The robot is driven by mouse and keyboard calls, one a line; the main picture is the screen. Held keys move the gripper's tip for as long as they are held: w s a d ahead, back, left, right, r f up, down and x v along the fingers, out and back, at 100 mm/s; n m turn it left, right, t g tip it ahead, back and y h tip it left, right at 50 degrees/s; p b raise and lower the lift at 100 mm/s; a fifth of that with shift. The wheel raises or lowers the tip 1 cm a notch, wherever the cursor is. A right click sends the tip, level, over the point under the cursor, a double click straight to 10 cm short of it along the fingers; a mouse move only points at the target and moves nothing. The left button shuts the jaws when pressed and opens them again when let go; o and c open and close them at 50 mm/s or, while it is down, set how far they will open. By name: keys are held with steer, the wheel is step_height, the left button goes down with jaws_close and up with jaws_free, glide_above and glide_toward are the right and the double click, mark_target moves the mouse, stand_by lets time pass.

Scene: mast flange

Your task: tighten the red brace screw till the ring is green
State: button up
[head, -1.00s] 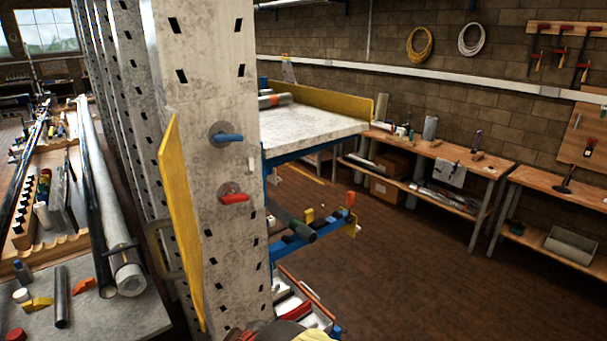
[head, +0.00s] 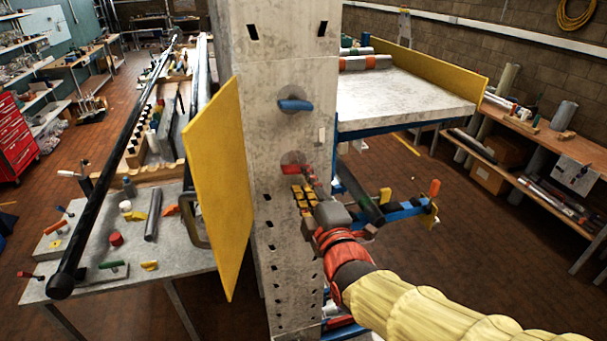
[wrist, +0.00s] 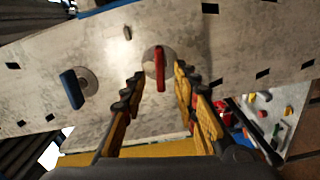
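The red brace screw (head: 291,169) has a red lever handle and sits on the face of the grey perforated mast (head: 262,60). In the wrist view its red handle (wrist: 160,72) points along the fingers, on a round greyish disc (wrist: 152,55). No green shows on the disc. My gripper (head: 311,183) is in front of the mast, close to the red screw. In the wrist view my gripper (wrist: 158,84) is open, with one finger on each side of the handle and gaps visible. Whether the tips reach the handle's depth is unclear.
A blue lever (head: 295,105) sits above the red one on the mast. A yellow panel (head: 218,185) stands at the mast's left. A grey shelf (head: 400,102) and a blue bracket (head: 405,211) with clamps project at the right. A cluttered bench (head: 90,285) is at left.

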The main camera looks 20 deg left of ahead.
mark_target(299, 173)
steer(key=shift+w+a+r+p, duration=0.1)
steer(key=shift+w+a+p, duration=0.2)
steer(key=shift+w+a, duration=0.3)
steer(key=shift+p+x, duration=1)
steer(key=shift+x, duration=1.2)
jaws_close()
